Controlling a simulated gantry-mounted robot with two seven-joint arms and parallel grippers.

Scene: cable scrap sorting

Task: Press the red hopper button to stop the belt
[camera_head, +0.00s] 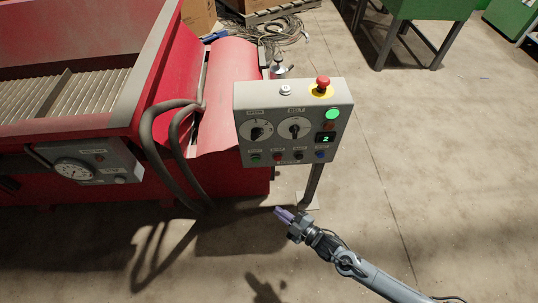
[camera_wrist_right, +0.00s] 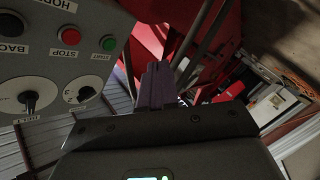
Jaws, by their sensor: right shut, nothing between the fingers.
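The grey control box (camera_head: 243,130) stands on a post beside the red machine. Its bottom row holds a green button (camera_head: 255,156), a red button (camera_head: 277,156), a black one and a blue one. In the right wrist view the panel is upside down; the red button (camera_wrist_right: 68,35) is labelled STOP and sits between the green START button (camera_wrist_right: 108,43) and the black BACK button. Part of a HOPPER label shows beyond it. My right gripper (camera_head: 282,212) is shut and empty, below the box in the picture and apart from it. Its closed fingers also show in the wrist view (camera_wrist_right: 157,78).
A red emergency knob (camera_head: 323,83) on a yellow ring tops the box. Two dials, a green lamp (camera_head: 331,114) and a display reading 2 are on its face. Bent tubes (camera_head: 150,140) stand left of the box. The floor (camera_head: 440,170) at right is clear.

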